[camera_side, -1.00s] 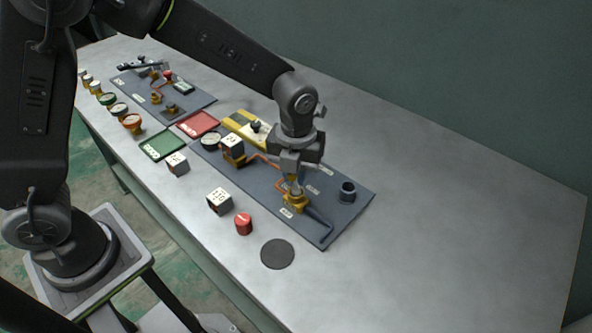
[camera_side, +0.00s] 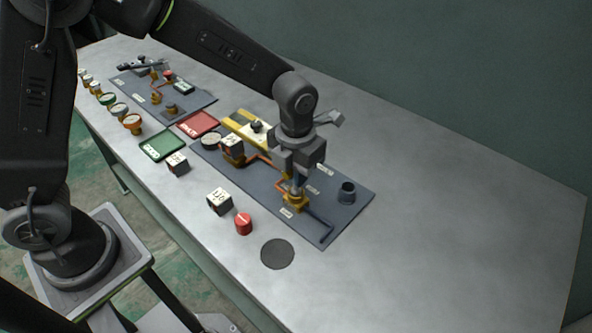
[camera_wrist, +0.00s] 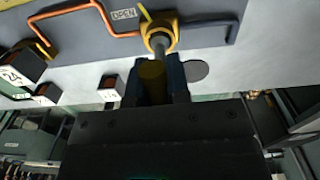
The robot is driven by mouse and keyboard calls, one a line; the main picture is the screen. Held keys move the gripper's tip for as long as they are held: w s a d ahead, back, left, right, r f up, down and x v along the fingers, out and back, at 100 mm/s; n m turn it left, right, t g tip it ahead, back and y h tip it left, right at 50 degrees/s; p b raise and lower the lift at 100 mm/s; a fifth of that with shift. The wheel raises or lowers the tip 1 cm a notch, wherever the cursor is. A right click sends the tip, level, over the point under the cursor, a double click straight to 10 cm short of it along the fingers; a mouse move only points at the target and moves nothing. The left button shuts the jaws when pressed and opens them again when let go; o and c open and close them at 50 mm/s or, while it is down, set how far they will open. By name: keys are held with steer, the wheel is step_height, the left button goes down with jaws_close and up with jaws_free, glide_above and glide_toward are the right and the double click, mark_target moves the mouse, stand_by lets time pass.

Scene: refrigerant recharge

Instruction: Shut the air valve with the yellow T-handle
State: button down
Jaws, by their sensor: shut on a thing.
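The air valve (camera_side: 295,202) has a brass-yellow body and stands on the dark panel (camera_side: 345,212) at the front right in the side view. In the wrist view the valve's yellow body (camera_wrist: 158,34) and grey stem show beyond my fingers, beside an "OPEN" label (camera_wrist: 123,14). My gripper (camera_side: 291,178) points straight down over the valve. In the wrist view it is shut on the yellow T-handle (camera_wrist: 152,75), which lies between its two blue-grey fingers. The handle is mostly hidden by the fingers in the side view.
A dark cup-like port (camera_side: 347,191) stands right of the valve. Green (camera_side: 163,146) and red trays sit left. The table's right side is clear.

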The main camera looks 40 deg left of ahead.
steer(key=shift+m, duration=0.8)
steer(key=shift+n, duration=0.7)
steer(key=shift+r, duration=2.3)
